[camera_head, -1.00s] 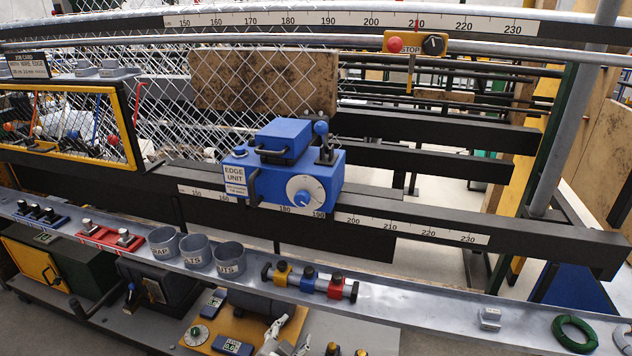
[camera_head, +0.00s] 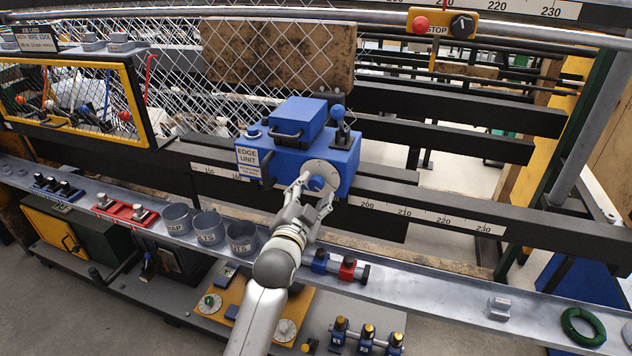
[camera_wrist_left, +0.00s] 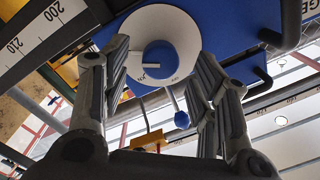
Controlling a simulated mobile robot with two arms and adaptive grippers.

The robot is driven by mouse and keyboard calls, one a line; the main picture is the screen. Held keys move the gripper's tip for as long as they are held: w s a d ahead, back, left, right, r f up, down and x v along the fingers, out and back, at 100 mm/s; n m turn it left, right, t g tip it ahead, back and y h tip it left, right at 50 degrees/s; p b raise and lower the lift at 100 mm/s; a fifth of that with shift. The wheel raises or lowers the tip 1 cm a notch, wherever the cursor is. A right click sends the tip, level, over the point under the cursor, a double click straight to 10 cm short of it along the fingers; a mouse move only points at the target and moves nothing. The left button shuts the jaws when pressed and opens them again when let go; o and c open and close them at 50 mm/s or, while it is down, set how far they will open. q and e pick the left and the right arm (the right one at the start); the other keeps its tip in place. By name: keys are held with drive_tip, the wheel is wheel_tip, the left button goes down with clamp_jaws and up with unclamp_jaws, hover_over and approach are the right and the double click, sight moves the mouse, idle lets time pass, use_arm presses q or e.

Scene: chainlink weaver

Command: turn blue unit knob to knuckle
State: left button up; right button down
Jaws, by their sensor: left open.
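The blue edge unit (camera_head: 335,160) sits on the black rail, with a white dial plate (camera_head: 331,170) on its front face. At the dial's middle is the blue knob (camera_head: 317,183), partly hidden by my left gripper (camera_head: 312,190). In the left wrist view the knob (camera_wrist_left: 160,60) shows whole, with a white pointer line toward the left and small marks on the white disc too small to read surely. My left gripper (camera_wrist_left: 165,80) is open, its fingers on either side below the knob, apart from it as far as I can tell. My right gripper is not in view.
A silver shelf (camera_head: 430,290) runs in front, holding grey cups (camera_head: 208,226), blue and red collars (camera_head: 347,268) and a green ring (camera_head: 583,327). A blue-knobbed lever (camera_head: 338,113) stands on the unit. A yellow stop box (camera_head: 443,23) hangs above.

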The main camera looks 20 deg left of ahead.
sight(315, 186)
use_arm(q)
drive_tip(key=shift+w, duration=1.8)
drive_tip(key=c, duration=1.1)
drive_tip(key=shift+o, duration=0.2)
drive_tip(key=shift+p, duration=0.3)
